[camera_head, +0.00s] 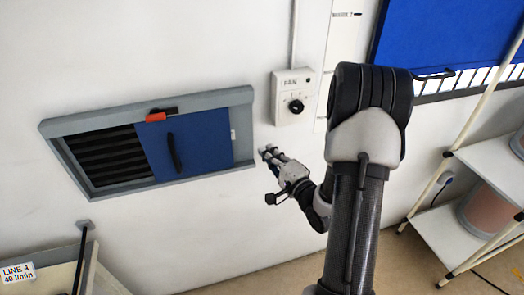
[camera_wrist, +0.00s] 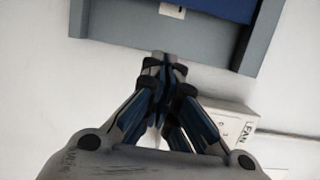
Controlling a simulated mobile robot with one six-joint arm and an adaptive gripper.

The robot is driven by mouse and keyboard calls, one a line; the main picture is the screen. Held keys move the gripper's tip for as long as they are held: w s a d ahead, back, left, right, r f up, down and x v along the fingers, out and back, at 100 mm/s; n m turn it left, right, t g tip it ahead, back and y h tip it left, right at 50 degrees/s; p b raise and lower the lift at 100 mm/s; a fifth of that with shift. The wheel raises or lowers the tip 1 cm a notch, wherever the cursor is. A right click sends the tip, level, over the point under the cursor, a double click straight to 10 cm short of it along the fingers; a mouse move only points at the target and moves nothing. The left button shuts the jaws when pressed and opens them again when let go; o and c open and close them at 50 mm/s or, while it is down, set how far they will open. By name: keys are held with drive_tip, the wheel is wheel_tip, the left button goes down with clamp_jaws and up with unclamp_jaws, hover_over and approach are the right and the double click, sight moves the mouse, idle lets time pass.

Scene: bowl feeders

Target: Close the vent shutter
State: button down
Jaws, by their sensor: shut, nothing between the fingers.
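The vent shutter is a blue sliding panel (camera_head: 205,143) in a grey frame (camera_head: 90,121) on the white wall. It covers the right part of the opening, and dark louvres (camera_head: 108,158) show uncovered on the left. A black handle (camera_head: 173,153) stands on the panel's left part, and a red tab (camera_head: 155,117) sits at its top left. My gripper (camera_head: 268,152) is shut and empty, just right of the frame's right edge. In the wrist view my fingertips (camera_wrist: 160,58) point at the frame (camera_wrist: 210,52), with a strip of the blue panel (camera_wrist: 230,8) beyond. Whether they touch the frame is unclear.
A white control box (camera_head: 291,97) with a black knob is on the wall right of the vent; it also shows in the wrist view (camera_wrist: 230,120). A shelf unit (camera_head: 455,190) stands at right. A table (camera_head: 60,275) with a black post is at lower left.

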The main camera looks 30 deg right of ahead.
sight(238, 136)
drive_tip(key=w, duration=0.7)
drive_tip(key=shift+w+b, duration=0.35)
drive_tip(key=shift+b, duration=0.05)
drive_tip(key=a, duration=0.3)
drive_tip(key=shift+w+a, duration=0.1)
drive_tip(key=shift+w, duration=0.25)
drive_tip(key=shift+w+a+b, duration=0.1)
drive_tip(key=shift+a+b, duration=0.1)
drive_tip(key=shift+b, duration=0.1)
